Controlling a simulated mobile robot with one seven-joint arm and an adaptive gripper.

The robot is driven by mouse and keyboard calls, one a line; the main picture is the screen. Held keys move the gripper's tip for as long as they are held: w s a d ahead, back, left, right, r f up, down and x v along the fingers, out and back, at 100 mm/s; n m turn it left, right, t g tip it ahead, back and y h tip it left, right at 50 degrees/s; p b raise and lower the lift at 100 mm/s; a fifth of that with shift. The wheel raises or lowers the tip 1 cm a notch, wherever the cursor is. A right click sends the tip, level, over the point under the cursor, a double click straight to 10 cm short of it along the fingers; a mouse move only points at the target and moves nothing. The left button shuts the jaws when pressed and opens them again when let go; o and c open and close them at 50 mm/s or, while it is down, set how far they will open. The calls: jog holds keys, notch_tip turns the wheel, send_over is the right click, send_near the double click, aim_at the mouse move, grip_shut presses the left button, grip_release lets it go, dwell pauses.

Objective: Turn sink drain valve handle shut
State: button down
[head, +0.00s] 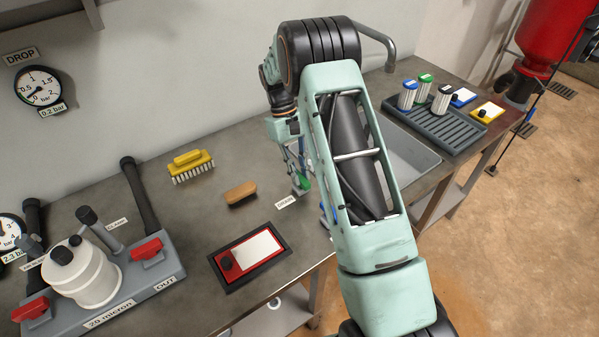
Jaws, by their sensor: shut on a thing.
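My gripper (298,168) points down at the bench, left of my forearm, and is partly hidden by my own arm. It is shut on what looks like the sink drain valve handle, a small green piece (303,183) low between the fingers. A small white label (286,202), which seems to read DRAIN, lies on the bench just left of and below it. My arm hides most of the valve, so the handle's angle cannot be told. The grey sink (408,152) shows in part to the right of my arm.
A wooden-backed brush (240,193) and a yellow brush (191,166) lie left of my gripper. A red-and-white card in a dark tray (250,256) lies nearer. The filter unit (90,275) stands far left. A grey rack (447,125) with several cartridges is at right.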

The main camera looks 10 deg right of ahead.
jog(key=c, duration=1.8)
grip_release()
jog(key=shift+c, duration=0.2)
jog(key=v, duration=1.2)
